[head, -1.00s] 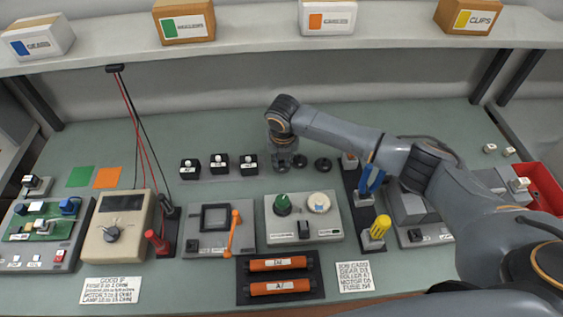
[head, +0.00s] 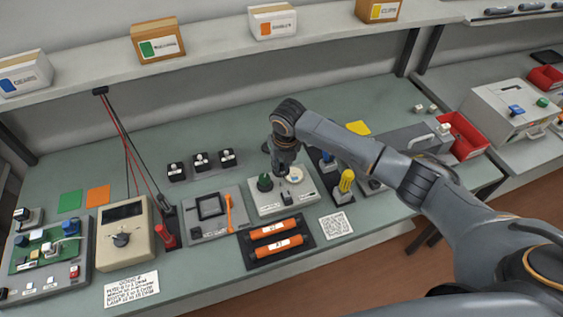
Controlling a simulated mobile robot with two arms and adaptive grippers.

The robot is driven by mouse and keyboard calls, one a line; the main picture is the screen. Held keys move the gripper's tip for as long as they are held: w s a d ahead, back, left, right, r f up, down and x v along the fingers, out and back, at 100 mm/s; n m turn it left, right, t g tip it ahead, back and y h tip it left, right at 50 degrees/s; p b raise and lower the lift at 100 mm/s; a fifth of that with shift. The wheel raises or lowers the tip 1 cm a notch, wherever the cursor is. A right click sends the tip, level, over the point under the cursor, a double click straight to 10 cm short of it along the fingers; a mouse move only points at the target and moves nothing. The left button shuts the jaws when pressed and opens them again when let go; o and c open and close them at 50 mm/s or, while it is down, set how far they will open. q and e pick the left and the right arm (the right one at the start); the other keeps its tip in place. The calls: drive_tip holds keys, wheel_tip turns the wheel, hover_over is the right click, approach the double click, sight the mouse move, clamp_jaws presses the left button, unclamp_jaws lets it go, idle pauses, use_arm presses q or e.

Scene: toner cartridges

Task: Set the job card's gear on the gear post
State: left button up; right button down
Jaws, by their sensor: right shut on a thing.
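My right gripper (head: 286,170) points down over the back of a grey panel (head: 268,207) with a green knob (head: 265,183) and a cream disc (head: 297,174). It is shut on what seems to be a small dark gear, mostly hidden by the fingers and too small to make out. I cannot tell whether the gear touches the panel. I cannot pick out the gear post for certain. The job card (head: 335,225) lies in front of the panel, its print too small to read now. My left gripper is out of view.
Left of the panel are a grey unit with an orange lever (head: 229,214), a beige meter (head: 124,232) and a green board (head: 45,252). Orange rollers (head: 276,244) lie in a dark tray in front. A yellow-topped part (head: 346,180) stands close on the right. Several black blocks (head: 200,161) stand behind.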

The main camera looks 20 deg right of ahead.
sight(281, 183)
drive_tip(key=shift+a+f+b, duration=0.1)
drive_tip(key=shift+f+b, duration=0.65)
drive_tip(key=shift+f, duration=0.45)
drive_tip(key=shift+f+b, duration=0.75)
drive_tip(key=shift+b, duration=0.15)
drive_tip(key=shift+f+b, duration=0.4)
drive_tip(key=shift+f, duration=0.3)
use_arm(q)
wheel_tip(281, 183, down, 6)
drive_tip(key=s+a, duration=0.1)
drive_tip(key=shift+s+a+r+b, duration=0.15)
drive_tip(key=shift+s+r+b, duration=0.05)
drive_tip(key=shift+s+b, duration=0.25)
use_arm(e)
drive_tip(key=shift+f, duration=1)
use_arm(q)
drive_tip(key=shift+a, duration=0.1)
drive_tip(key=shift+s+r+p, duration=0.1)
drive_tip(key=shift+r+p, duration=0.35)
use_arm(e)
drive_tip(key=shift+s, duration=0.1)
drive_tip(key=shift+f, duration=0.15)
